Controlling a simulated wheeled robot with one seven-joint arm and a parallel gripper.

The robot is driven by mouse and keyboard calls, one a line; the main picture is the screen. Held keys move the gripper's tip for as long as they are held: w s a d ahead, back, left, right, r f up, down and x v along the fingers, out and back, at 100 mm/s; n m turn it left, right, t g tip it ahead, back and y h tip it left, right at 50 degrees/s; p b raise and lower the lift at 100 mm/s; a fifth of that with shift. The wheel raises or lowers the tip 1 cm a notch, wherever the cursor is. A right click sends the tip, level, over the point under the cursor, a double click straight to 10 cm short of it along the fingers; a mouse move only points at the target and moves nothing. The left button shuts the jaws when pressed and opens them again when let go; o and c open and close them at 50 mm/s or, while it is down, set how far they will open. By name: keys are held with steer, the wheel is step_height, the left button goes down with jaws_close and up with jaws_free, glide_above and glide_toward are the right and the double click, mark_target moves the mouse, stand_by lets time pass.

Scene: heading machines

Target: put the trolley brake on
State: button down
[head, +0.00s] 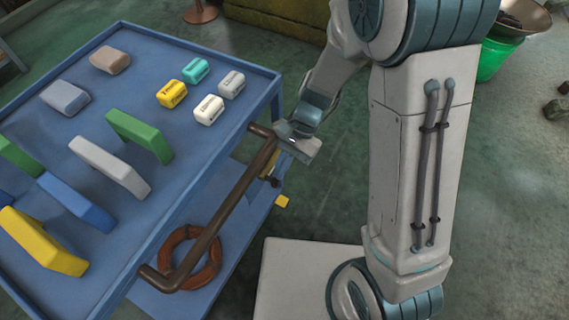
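The blue trolley (228,62) fills the left of the head view, with a brown bar handle (222,216) along its near right side. My gripper (277,170) is beside the far end of the handle, pointing down; its fingers are partly hidden behind the handle and its own body. I cannot tell whether it touches anything or is open. A small yellow piece (283,201) shows just below the gripper, at the trolley's lower edge; it may be the brake, but its position is unclear. More yellow shows at the fingers.
Several small labelled blocks (195,70) and several upright coloured slabs (42,242) stand on the trolley top. A brown ring (190,258) lies on the lower shelf. A green bucket (494,60) stands at the back right. Green floor (330,185) is clear beside the trolley.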

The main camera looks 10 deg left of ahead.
steer(key=shift+s+d+f, duration=0.15)
steer(key=shift+s+f, duration=0.25)
steer(key=shift+f, duration=0.2)
steer(key=shift+r, duration=0.1)
steer(key=s+a+r+p+v, duration=0.1)
steer(key=p+v, duration=0.6)
steer(key=v, duration=0.8)
steer(key=s+d+r+n+t+h+p, duration=0.1)
steer(key=d+r+p, duration=0.4)
steer(key=r, duration=0.5)
steer(key=s+d+r+n+t+h+p, duration=0.1)
steer(key=s+d+r+n+t+p, duration=0.1)
steer(key=r+p, duration=0.5)
steer(key=s+d+r+n+t+h+p, duration=0.1)
steer(key=s+d+r+t+p, duration=0.3)
steer(key=d+r, duration=0.4)
step_height(320, 180, up, 5)
steer(key=t+h+p, duration=0.1)
steer(key=p, duration=0.1)
steer(key=shift+d+f+n+p, duration=0.2)
steer(key=shift+d+n+p, duration=0.2)
steer(key=shift+s, duration=0.1)
